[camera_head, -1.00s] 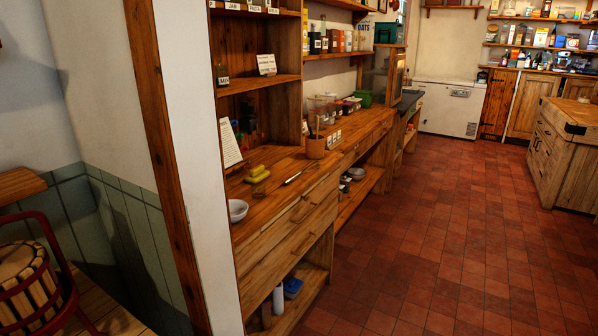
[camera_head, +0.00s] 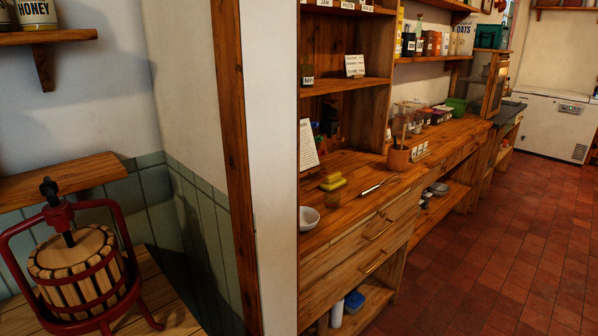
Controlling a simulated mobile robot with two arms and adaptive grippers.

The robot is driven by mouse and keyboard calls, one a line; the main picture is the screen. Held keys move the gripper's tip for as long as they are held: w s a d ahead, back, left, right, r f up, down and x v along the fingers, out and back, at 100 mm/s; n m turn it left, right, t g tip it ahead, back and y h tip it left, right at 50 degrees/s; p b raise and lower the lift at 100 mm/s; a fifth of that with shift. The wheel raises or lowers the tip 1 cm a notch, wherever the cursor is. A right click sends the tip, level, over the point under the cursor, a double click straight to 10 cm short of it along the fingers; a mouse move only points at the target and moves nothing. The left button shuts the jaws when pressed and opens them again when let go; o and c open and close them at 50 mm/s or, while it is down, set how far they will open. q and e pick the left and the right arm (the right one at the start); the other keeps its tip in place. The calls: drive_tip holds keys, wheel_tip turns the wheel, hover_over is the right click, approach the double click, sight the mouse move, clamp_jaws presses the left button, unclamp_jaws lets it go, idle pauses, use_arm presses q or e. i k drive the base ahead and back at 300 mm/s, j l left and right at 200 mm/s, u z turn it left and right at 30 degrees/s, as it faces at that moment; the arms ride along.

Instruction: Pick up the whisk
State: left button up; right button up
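I cannot make out a whisk for certain. A thin utensil (camera_head: 374,188) with a pale part and a dark part lies on the wooden counter (camera_head: 345,212); it is too small to tell what it is. A brown pot (camera_head: 399,160) farther back on the counter has a thin stick standing up from it. Neither of my grippers is in view.
A white bowl (camera_head: 308,219) and yellow sponges (camera_head: 333,182) are on the counter. A wall end with a wooden post (camera_head: 238,160) stands left of it. A red-framed wooden press (camera_head: 78,270) is at lower left. The tiled floor (camera_head: 500,240) at right is clear.

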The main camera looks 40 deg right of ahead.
sight(376, 187)
drive_tip(key=l+u, duration=0.2)
drive_tip(key=l, duration=0.3)
drive_tip(key=l+u, duration=0.25)
drive_tip(key=l, duration=0.25)
drive_tip(key=l+u, duration=0.2)
drive_tip(key=l, duration=0.3)
drive_tip(key=l+u, duration=0.25)
drive_tip(key=l, duration=0.25)
drive_tip(key=k+l+u, duration=0.2)
drive_tip(key=l, duration=0.25)
drive_tip(key=l+u, duration=0.2)
drive_tip(key=l, duration=0.25)
drive_tip(key=k, duration=0.05)
